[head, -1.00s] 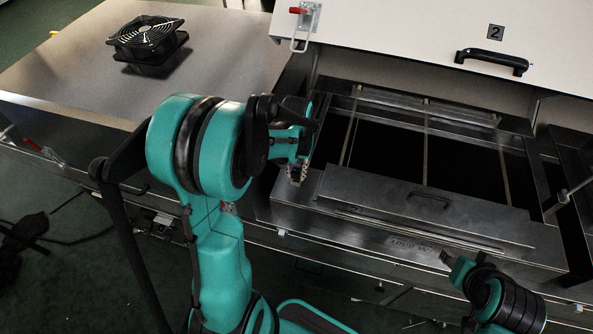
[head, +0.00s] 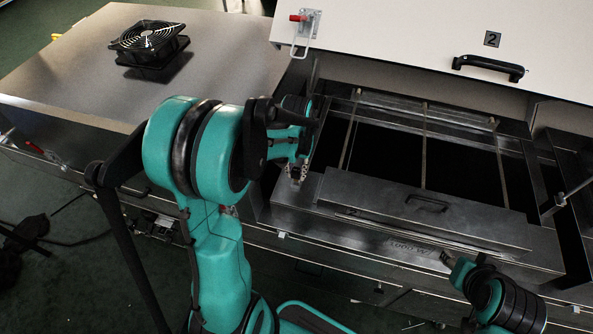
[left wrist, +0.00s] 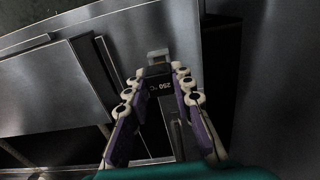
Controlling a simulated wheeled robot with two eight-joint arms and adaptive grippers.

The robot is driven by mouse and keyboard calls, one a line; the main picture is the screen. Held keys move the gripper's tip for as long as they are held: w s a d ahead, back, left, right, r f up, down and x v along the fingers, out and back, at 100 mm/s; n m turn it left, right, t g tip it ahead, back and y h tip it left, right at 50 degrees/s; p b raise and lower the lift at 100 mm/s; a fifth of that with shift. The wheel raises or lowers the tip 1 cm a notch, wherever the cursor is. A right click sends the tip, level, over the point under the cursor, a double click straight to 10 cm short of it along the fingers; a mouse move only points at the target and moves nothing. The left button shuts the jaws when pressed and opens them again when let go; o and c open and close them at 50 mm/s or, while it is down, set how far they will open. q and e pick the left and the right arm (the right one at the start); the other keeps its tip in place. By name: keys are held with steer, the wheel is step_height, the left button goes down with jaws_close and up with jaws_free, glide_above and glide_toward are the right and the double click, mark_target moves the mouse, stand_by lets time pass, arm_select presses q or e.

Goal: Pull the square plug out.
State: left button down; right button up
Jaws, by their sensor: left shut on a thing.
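My left gripper (left wrist: 158,78) is shut on a small dark block marked "250 °C" (left wrist: 160,87), which I take for the square plug. A pale metallic square end (left wrist: 158,55) shows just beyond the fingertips. I cannot tell whether the block is seated in a socket or free of it. In the head view my left gripper (head: 297,172) is low at the left front corner of the open metal frame, and the block is hidden there. My right arm is at the lower right; its dark end (head: 446,258) is too small to tell open from shut.
The open dryer section with a dark inside (head: 390,155) lies right of my left gripper. A raised pale lid (head: 400,40) with a black handle (head: 488,67) stands behind it. A black fan (head: 150,42) sits on the metal top (head: 90,75) at the left. A steel panel (left wrist: 50,90) shows beside the gripper.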

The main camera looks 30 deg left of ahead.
mark_target(297, 170)
arm_select(q)
steer(key=shift+r+p, duration=1.65)
steer(key=shift+r, duration=0.65)
steer(key=shift+f, duration=0.15)
